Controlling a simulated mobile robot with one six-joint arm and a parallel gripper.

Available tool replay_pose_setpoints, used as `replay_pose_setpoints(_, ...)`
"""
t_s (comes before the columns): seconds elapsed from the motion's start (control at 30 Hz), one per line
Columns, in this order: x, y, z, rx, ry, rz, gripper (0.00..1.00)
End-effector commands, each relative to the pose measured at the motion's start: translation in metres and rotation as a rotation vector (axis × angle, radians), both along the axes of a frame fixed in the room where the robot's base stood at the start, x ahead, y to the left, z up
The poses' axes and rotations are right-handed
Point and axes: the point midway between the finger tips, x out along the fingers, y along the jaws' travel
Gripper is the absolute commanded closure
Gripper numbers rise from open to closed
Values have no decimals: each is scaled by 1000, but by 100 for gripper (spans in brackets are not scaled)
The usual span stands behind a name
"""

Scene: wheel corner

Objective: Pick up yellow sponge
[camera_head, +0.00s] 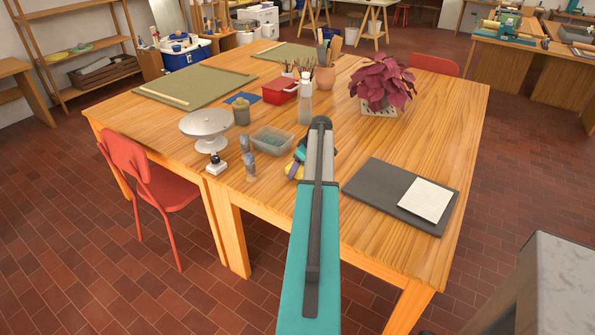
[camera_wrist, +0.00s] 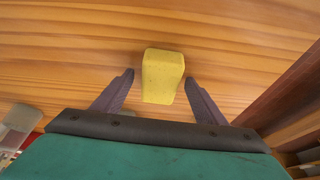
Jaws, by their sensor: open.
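The yellow sponge (camera_wrist: 162,77) is a small block on the wooden table top in the wrist view. My gripper (camera_wrist: 160,80) is open, with one dark finger on each side of the sponge's near part and a gap showing on both sides. The sponge reaches past the fingertips toward the top of the picture. My arm hides most of that spot, and the fingers cannot be made out there.
On the wooden table (camera_head: 240,195), a clear tub (camera_head: 272,140), a grey-and-white banding wheel (camera_head: 207,128) and a small stamp-like object (camera_head: 217,165) stand left of my arm. A clear bottle (camera_head: 305,100) stands behind. A dark board with paper (camera_head: 375,190) lies right. A red chair (camera_head: 150,175) is at left.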

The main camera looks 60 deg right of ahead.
Motion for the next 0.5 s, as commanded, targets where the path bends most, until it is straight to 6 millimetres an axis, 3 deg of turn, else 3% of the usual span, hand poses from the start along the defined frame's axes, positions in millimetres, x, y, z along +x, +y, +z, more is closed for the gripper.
replay_pose_setpoints(0.5,1,0,0,0,0,1,34)
